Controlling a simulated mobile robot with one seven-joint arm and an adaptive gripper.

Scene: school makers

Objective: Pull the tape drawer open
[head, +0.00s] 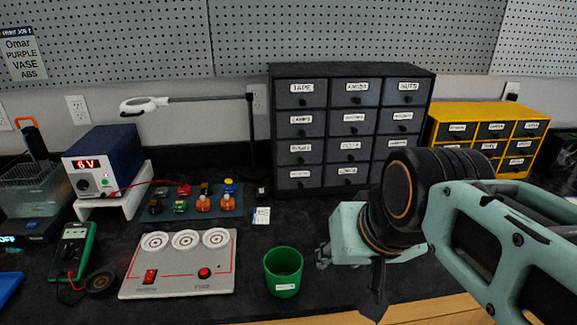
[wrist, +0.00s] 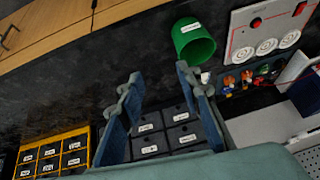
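The tape drawer (head: 301,99) is the top left drawer of a dark grey cabinet (head: 352,70), with a white label and a small dark knob. It looks shut, flush with its neighbours. My gripper (head: 323,255) is in front of and below the cabinet, over the counter, apart from the drawer. In the wrist view my gripper (wrist: 158,76) has its two fingers spread with nothing between the tips. Part of the cabinet (wrist: 165,131) shows beyond the fingers, upside down. I cannot make out the tape drawer there.
A green cup (head: 283,272) stands on the counter left of my gripper. A white panel with dials (head: 180,280) lies further left. A yellow drawer cabinet (head: 480,110) stands right of the grey one. A lamp arm (head: 210,98) reaches along the wall left of the grey cabinet.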

